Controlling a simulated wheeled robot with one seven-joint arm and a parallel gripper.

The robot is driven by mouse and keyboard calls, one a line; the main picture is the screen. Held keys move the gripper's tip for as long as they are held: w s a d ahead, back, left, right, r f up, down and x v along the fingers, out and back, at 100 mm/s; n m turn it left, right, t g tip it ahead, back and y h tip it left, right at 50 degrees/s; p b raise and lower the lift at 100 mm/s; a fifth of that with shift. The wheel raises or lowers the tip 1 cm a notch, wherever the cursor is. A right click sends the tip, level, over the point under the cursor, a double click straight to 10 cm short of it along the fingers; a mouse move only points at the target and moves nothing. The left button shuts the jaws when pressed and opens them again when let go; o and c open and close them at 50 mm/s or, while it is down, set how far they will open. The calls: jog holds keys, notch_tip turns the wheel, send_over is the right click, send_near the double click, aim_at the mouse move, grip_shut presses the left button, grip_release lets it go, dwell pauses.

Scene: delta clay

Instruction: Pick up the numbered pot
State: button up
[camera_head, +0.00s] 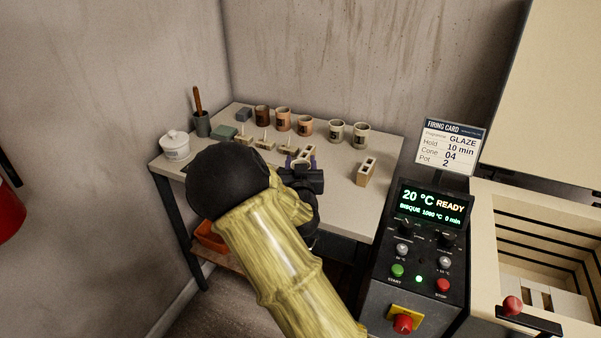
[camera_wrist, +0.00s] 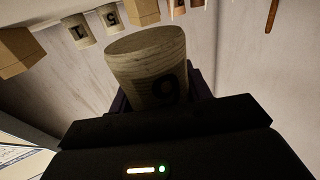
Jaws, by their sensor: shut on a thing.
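My gripper (camera_wrist: 160,100) is shut on a pale cylindrical pot (camera_wrist: 147,58), with its dark purple fingers at the pot's sides. The pot carries a dark digit that looks like a 6 or 9; I cannot tell which. In the head view my gripper (camera_head: 302,160) is over the worktable, and my arm hides most of the held pot. I cannot tell whether the pot is clear of the tabletop. Several pots stand in a row at the back, including a pale pot marked 5 (camera_head: 336,132) and another pale pot (camera_head: 360,135) to its right.
Small stilts lie left of my gripper. The firing card (camera_head: 452,145) reads Pot 2. The kiln (camera_head: 490,235) stands open at right.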

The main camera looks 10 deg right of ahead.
notch_tip(320, 180, up, 5)
jog(key=shift+s+a+r+p, duration=0.1)
jog(key=shift+p, duration=0.2)
jog(key=shift+r, duration=0.35)
